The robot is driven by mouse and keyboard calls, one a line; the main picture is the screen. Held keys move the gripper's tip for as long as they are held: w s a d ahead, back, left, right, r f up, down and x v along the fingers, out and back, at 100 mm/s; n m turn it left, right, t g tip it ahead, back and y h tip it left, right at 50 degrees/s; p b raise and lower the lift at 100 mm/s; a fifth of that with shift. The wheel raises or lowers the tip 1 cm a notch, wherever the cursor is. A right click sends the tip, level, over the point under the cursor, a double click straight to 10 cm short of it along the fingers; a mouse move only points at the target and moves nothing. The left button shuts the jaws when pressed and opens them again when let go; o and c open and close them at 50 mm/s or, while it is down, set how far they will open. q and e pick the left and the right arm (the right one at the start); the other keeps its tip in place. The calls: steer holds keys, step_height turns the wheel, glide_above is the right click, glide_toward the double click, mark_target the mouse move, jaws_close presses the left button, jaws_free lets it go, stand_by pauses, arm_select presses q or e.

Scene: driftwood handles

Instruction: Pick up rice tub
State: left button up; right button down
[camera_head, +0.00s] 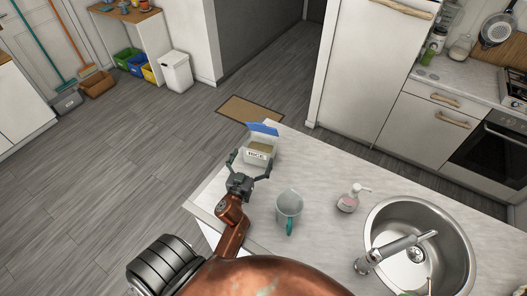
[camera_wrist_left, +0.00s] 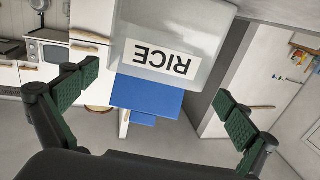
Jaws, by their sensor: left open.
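My left gripper (camera_head: 250,163) is open, with a finger toward each side of the tub's near end. In the left wrist view both fingers (camera_wrist_left: 158,95) stand clear of the tub, with nothing between their pads. My right gripper is not in view.
A pale mug (camera_head: 289,204) with a teal handle stands right of my left arm. A soap pump bottle (camera_head: 349,200) and a round sink (camera_head: 419,250) are farther right on the counter (camera_head: 320,160). A brown mat (camera_head: 247,110) lies on the floor beyond the counter edge.

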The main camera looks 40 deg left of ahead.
mark_target(256, 152)
arm_select(q)
steer(key=x, duration=0.3)
steer(key=shift+w+d+r, duration=0.1)
steer(key=shift+r, duration=0.1)
steer(key=x, duration=0.2)
steer(key=p+x, duration=0.1)
steer(key=x, duration=0.1)
steer(key=shift+w+r, duration=0.1)
steer(key=shift+r, duration=0.15)
steer(key=shift+w, duration=0.15)
steer(key=c, duration=1.8)
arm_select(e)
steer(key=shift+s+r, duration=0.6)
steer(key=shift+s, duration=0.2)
arm_select(q)
steer(key=shift+r, duration=0.15)
